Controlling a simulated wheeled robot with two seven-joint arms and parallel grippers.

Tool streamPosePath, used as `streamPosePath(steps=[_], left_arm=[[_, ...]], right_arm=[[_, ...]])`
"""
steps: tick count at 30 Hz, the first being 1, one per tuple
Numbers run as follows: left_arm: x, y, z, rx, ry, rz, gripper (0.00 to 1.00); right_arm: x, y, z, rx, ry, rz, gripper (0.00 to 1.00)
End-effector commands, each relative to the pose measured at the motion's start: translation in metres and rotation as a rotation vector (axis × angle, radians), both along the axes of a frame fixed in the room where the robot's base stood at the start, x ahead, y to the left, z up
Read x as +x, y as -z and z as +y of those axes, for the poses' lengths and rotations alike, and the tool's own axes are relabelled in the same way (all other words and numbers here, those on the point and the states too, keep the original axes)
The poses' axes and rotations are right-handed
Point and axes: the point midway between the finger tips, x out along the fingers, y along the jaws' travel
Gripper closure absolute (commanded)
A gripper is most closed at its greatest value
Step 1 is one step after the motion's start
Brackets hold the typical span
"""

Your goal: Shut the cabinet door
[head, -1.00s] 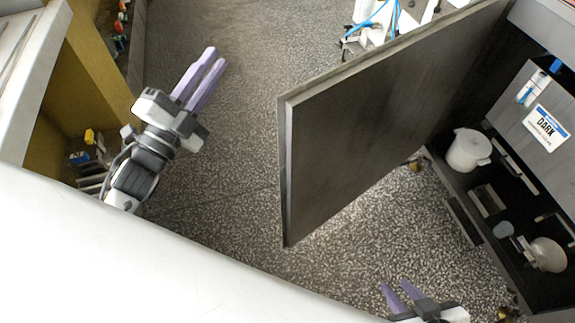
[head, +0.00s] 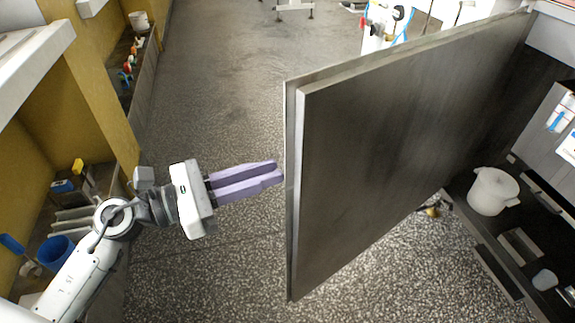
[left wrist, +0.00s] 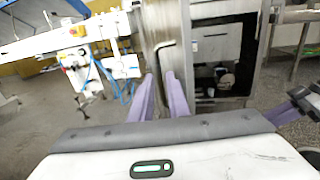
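The cabinet door (head: 400,160) is a large dark grey panel. It stands swung wide open, its free edge toward me and its far end at the cabinet (head: 515,215) on the right. My left gripper (head: 278,175) points right, its purple fingertips just short of the door's free edge; I cannot tell if they touch. In the left wrist view the fingers (left wrist: 160,80) show a narrow gap with nothing gripped, and the door (left wrist: 160,30) lies straight ahead, nearly edge-on. My right gripper (left wrist: 285,111) shows partly at the right edge there; its opening is unclear.
A white pot (head: 493,190) and small items stand inside the cabinet. A yellow-walled shelf unit (head: 95,90) with a blue cup (head: 57,252) is on the left. White equipment (head: 385,22) with blue hoses stands beyond the door. The speckled floor between is clear.

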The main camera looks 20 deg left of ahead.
Motion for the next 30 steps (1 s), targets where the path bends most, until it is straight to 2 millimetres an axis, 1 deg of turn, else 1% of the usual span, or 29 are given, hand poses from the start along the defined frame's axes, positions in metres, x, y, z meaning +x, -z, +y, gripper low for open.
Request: streamPosePath(steps=[1,4,10,20,23,30], left_arm=[[0.008,-0.002,-0.007,-0.004,0.000,-0.003,0.85],[0.019,-0.002,-0.020,-0.004,0.000,-0.002,0.85],[0.033,-0.001,-0.034,-0.004,-0.002,0.000,0.85],[0.035,0.000,-0.037,-0.003,-0.001,0.001,0.85],[0.035,0.000,-0.037,-0.003,-0.001,0.001,1.00],[0.035,0.000,-0.037,-0.003,-0.001,0.001,1.00]], right_arm=[[-0.001,-0.001,-0.001,0.000,0.002,-0.001,0.74],[-0.001,-0.002,-0.001,0.000,0.006,-0.003,0.74],[-0.001,-0.002,-0.002,0.001,0.009,-0.009,0.74],[-0.001,-0.003,-0.002,0.001,0.010,-0.012,0.74],[-0.001,-0.002,-0.002,0.001,0.010,-0.011,0.74],[-0.001,-0.002,-0.002,0.001,0.010,-0.010,0.74]])
